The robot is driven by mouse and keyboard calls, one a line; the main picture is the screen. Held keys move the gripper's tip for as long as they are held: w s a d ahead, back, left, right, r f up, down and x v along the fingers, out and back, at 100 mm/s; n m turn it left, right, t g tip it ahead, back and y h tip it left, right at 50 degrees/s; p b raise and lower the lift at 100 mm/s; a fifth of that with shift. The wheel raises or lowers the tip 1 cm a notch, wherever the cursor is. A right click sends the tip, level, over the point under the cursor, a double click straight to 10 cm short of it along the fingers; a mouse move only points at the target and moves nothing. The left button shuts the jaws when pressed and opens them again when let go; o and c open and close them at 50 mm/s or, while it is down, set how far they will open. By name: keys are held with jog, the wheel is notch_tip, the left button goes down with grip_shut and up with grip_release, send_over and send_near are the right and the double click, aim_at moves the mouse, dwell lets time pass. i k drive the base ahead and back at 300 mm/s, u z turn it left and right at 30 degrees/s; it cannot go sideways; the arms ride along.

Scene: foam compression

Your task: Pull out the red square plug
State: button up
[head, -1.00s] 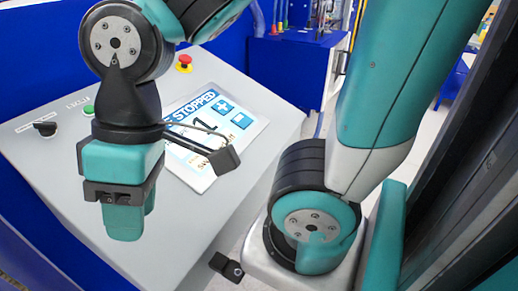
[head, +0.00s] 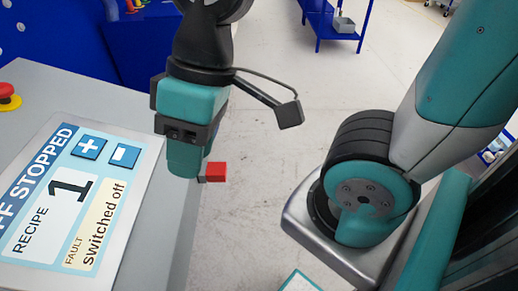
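My gripper (head: 188,168) points down in the head view, in front of the right edge of the grey console. A small red square block (head: 215,172), which looks like the square plug, shows just right of the fingertips, with a short dark piece at its left. The block appears to touch or overlap the fingertips in the picture. I cannot tell whether the fingers hold it or whether it lies behind them. The gap between the fingers is hidden from this side. No socket is clearly visible.
The console's screen (head: 80,200) reads stopped, recipe 1, fault switched off. A red emergency button (head: 8,97) sits at the console's far left. Open grey floor (head: 275,190) lies right of the console. A blue table (head: 330,20) stands at the back.

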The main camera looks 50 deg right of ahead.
aim_at(215, 172)
jog(key=u, duration=1.85)
jog(key=k, duration=1.35)
jog(key=z, duration=2.1)
jog(key=i, duration=0.5)
jog(key=u, duration=0.05)
